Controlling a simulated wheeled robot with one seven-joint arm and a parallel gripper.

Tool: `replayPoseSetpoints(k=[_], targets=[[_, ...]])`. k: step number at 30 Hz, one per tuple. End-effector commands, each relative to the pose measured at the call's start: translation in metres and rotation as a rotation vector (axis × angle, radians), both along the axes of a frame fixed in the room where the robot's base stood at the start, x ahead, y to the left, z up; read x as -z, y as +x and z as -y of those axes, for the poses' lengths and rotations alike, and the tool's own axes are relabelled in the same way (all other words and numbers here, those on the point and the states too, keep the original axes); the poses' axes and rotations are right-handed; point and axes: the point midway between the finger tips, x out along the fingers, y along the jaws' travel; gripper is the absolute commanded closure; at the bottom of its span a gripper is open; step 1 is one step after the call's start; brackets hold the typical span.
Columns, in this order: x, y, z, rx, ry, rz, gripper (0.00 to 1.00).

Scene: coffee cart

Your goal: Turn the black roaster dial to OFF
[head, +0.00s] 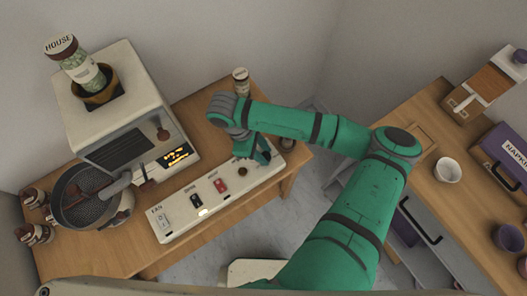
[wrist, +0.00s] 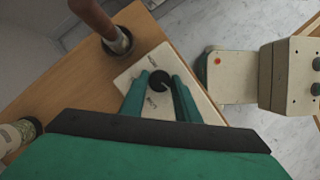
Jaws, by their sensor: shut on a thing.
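The black roaster dial (wrist: 159,80) sits on the right end of the cream control panel (head: 178,218). A pale mark shows on the dial, but the lettering around it is too small to read surely. My gripper (wrist: 158,84) is over the panel from above, with one teal finger on each side of the dial, shut on it. In the head view my gripper (head: 261,155) reaches down to the right end of the panel and hides the dial. The panel also shows in the wrist view (wrist: 132,82).
The cream roaster (head: 110,100) with a metal pan (head: 75,222) stands left of the panel. A black switch (head: 195,200) and a red switch (head: 220,186) sit along the panel. A jar (head: 240,80) stands behind. A white cup (head: 447,170) is on the right counter.

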Motion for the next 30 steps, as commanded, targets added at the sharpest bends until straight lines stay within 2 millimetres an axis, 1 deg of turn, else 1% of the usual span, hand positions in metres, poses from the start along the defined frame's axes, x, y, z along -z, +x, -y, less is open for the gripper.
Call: replayPoseSetpoints(k=[14,15,17,26,30], targets=[[0.0007,-0.0007,-0.0005,-0.015,0.001,-0.002,0.94],[0.0007,-0.0007,-0.0005,-0.015,0.001,-0.002,0.66],[0.0007,-0.0007,-0.0005,-0.015,0.001,-0.002,0.53],[-0.0002,-0.0003,-0.0006,-0.015,0.001,-0.001,0.53],[-0.0086,0.0007,-0.0047,-0.015,0.003,0.001,0.53]])
